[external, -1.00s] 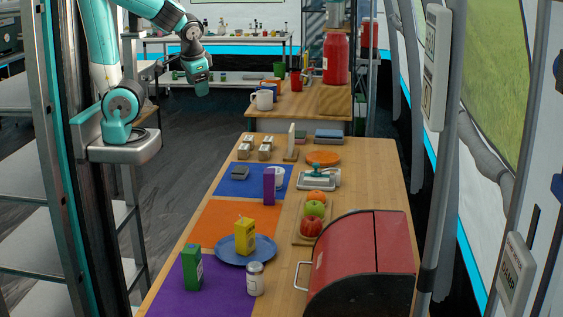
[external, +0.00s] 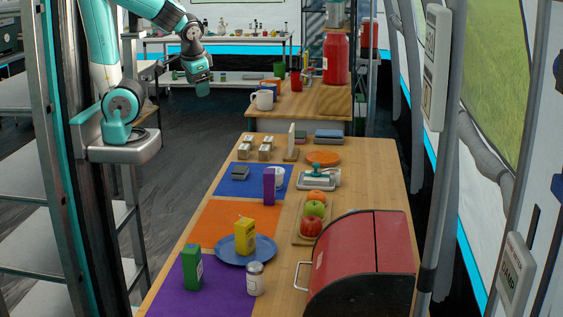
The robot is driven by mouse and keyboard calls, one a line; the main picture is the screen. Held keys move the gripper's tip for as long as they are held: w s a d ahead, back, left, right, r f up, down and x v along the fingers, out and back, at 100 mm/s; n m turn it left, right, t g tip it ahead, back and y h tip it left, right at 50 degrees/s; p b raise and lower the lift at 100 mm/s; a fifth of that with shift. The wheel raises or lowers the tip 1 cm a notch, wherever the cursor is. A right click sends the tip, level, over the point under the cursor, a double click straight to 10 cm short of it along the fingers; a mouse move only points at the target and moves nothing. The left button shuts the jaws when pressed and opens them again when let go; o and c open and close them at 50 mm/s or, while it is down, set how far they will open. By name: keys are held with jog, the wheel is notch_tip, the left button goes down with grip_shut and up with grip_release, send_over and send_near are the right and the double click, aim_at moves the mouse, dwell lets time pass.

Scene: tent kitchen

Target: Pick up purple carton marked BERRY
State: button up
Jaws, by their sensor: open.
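The purple carton (external: 269,186) stands upright at the right edge of the blue mat (external: 236,186), in front of a white cup (external: 278,174). Its marking cannot be read at this size. My gripper (external: 203,90) hangs at the upper left, high up and well apart from the carton, on the far left side of the table. It is open and holds nothing that I can see.
A yellow carton (external: 245,237) stands on a blue plate (external: 222,257), with a green carton (external: 192,268) and a white jar (external: 254,278) nearer. A board with fruit (external: 314,208) and a red bread box (external: 365,262) lie right. The orange mat (external: 215,223) is mostly clear.

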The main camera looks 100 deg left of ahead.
jog(key=w+a+f+n+h+b, duration=0.1)
jog(key=w+a+f+n, duration=0.2)
jog(key=w, duration=0.2)
jog(key=w+a+f+n+b, duration=0.2)
jog(key=w+f, duration=0.1)
jog(key=w, duration=0.2)
jog(key=n+h+b, duration=0.1)
jog(key=n+b, duration=0.1)
jog(key=n, duration=0.5)
send_near(270, 169)
jog(key=f, duration=0.2)
jog(key=f+p, duration=0.1)
jog(key=f, duration=0.1)
jog(key=a+f+p, duration=0.1)
jog(key=f, duration=0.2)
jog(key=shift+w, duration=0.1)
jog(key=shift+f+p, duration=0.7)
jog(key=shift+f, duration=2.3)
jog(key=c, duration=1.1)
jog(key=shift+r, duration=0.1)
